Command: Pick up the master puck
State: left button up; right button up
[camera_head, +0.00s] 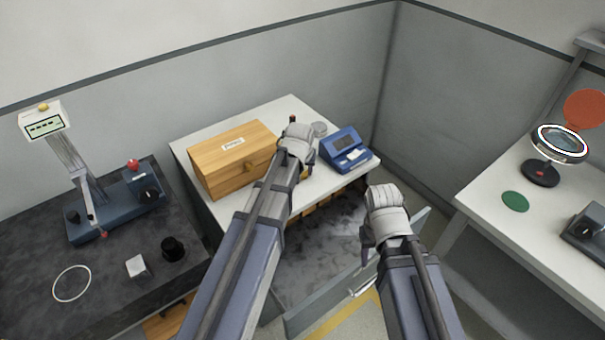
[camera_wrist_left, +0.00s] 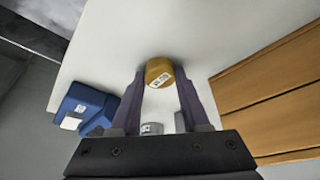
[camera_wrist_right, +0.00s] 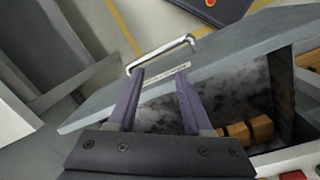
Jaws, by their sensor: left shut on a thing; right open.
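A brass-coloured puck (camera_wrist_left: 158,73) with a white printed label, which I take for the master puck, is between the fingertips of my left gripper (camera_wrist_left: 159,82) in the left wrist view. That gripper is shut on it, over the white table beside the wooden box. I cannot tell whether the puck is clear of the table. In the head view my left wrist (camera_head: 296,145) hides the puck. My right gripper (camera_wrist_right: 162,80) is open and empty, above the front of an open drawer (camera_wrist_right: 220,85).
The wooden box (camera_head: 225,165) and a blue device (camera_head: 345,150) stand on the white table, with a small grey cylinder (camera_wrist_left: 152,128) between. The drawer handle (camera_wrist_right: 160,53) sticks out. A dark bench with a gauge stand (camera_head: 75,165) is left, a white table with a magnifier (camera_head: 560,143) right.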

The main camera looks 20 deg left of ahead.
aim_at(303, 173)
pick_arm(q)
grip_shut()
notch_tip(303, 173, up, 10)
jog(key=p, duration=1)
